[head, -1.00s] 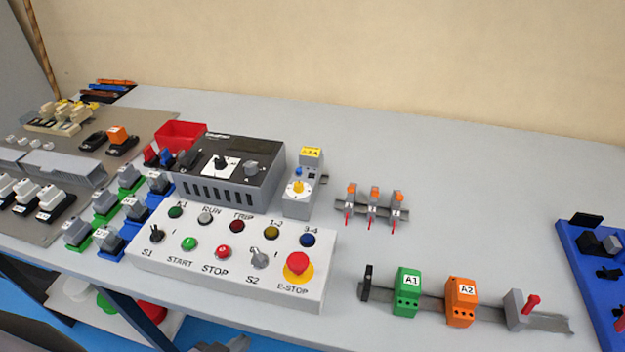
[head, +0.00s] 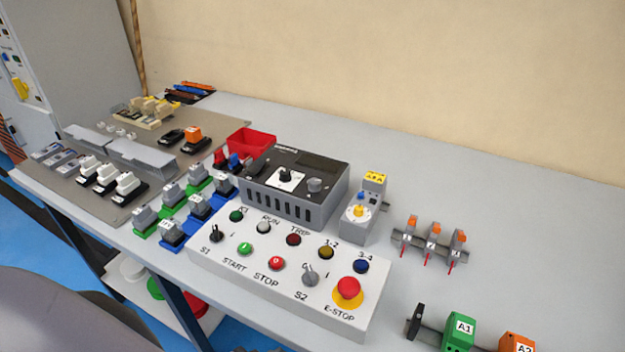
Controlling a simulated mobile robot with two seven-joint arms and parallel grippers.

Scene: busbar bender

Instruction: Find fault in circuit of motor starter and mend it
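The white control box (head: 285,275) stands at the front middle of the bench, with lamps, the green START and red STOP buttons, two selector switches and the red E-STOP (head: 347,290) on its top. The dark tester (head: 295,188) with a knob and slotted front stands behind it. A grey device with a yellow label and dial (head: 362,208) stands to its right. Several grey plug-in blocks on green and blue bases (head: 187,207) stand to the left. A green A1 block (head: 459,330) and an orange A2 block (head: 515,343) sit at the lower right. Neither gripper shows.
A brown-grey mat (head: 75,187) at the left holds white-topped switches (head: 108,180), grey ducts and small parts. A red bin (head: 252,142) stands behind the tester. Three orange-topped terminals (head: 430,241) stand at right. The bench (head: 470,190) behind them is clear.

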